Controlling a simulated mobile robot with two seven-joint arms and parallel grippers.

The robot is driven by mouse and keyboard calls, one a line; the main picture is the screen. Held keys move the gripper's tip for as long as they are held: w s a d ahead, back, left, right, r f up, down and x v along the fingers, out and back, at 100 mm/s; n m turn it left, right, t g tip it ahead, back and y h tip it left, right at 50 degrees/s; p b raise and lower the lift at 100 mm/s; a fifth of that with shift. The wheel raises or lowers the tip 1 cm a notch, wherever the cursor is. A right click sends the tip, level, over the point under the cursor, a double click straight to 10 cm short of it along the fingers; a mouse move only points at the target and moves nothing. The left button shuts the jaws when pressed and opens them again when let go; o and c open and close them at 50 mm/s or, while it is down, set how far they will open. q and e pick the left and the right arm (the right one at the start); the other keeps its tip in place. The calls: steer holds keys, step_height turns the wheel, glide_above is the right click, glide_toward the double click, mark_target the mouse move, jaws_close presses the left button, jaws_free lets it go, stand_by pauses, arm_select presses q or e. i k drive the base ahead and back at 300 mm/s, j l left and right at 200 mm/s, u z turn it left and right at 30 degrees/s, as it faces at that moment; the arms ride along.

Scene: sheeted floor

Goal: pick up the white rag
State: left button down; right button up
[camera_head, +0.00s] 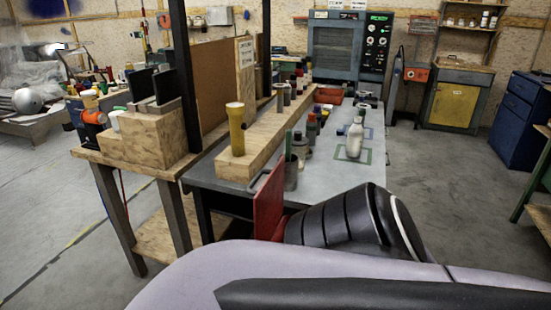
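I cannot make out a white rag in the head view. A small white object (354,139) stands upright on the grey workbench (335,171), inside a green marked square; it looks more like a bottle than cloth. Pale, crumpled sheeting (38,78) lies at the far left, but I cannot tell whether a rag is among it. Neither of my grippers is in view. Large pale and black body parts fill the bottom of the picture and hide the floor there.
A blue cabinet (522,110) stands at right. The floor (455,180) between bench and cabinet looks clear.

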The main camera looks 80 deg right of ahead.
mark_target(326, 108)
steer(key=i+z, duration=0.35)
steer(key=i, duration=0.15)
steer(key=i+z, duration=0.35)
steer(key=i, duration=0.15)
steer(key=i+z, duration=0.15)
steer(key=z, duration=0.2)
steer(key=i+z, duration=0.15)
steer(key=z, duration=0.2)
steer(key=i+j+z, duration=0.15)
steer(key=z, duration=1.45)
steer(key=i+l+z, duration=0.1)
steer(key=i+z, duration=0.25)
steer(key=i+l+z, duration=0.1)
steer(key=z, duration=0.25)
steer(key=i+j, duration=0.05)
